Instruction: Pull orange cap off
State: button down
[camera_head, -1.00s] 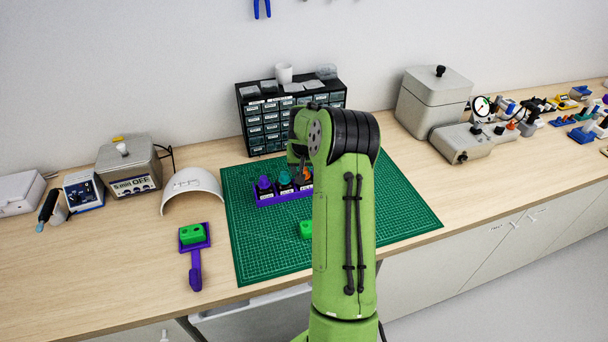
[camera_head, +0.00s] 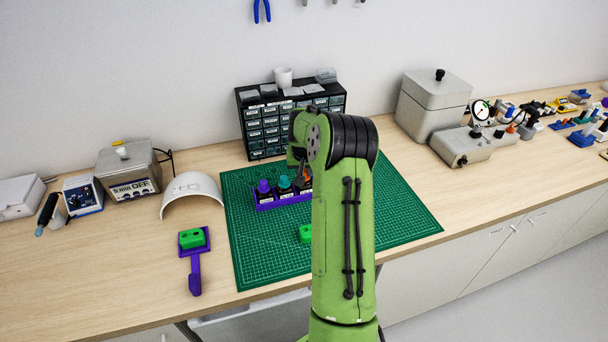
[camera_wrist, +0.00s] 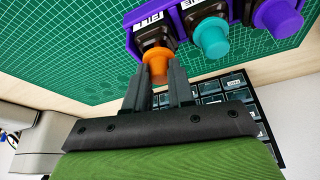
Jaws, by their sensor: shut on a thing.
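The orange cap (camera_wrist: 157,61) is between my gripper's two dark fingers in the wrist view. My gripper (camera_wrist: 158,82) is shut on it. The cap meets the dark top of a labelled bottle (camera_wrist: 152,36) at one end of the purple rack (camera_wrist: 178,22). I cannot tell if there is a gap between cap and bottle. A teal cap (camera_wrist: 211,38) and a purple cap (camera_wrist: 277,17) sit on the neighbouring bottles. In the head view my arm hides part of the rack (camera_head: 267,205) and most of the orange cap.
The rack stands on a green cutting mat (camera_head: 265,255). A drawer cabinet (camera_head: 265,133) stands behind. A purple paddle with a green block (camera_head: 195,281) and a white curved shell (camera_head: 190,190) are left of the mat.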

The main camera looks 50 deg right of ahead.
notch_tip(320, 180, up, 9)
jog(key=shift+p, duration=0.5)
notch_tip(320, 180, up, 7)
jog(key=p, duration=0.6)
jog(key=shift+r, duration=0.15)
jog(key=shift+r, duration=0.1)
notch_tip(320, 180, up, 4)
jog(key=p, duration=0.3)
dwell(0.5)
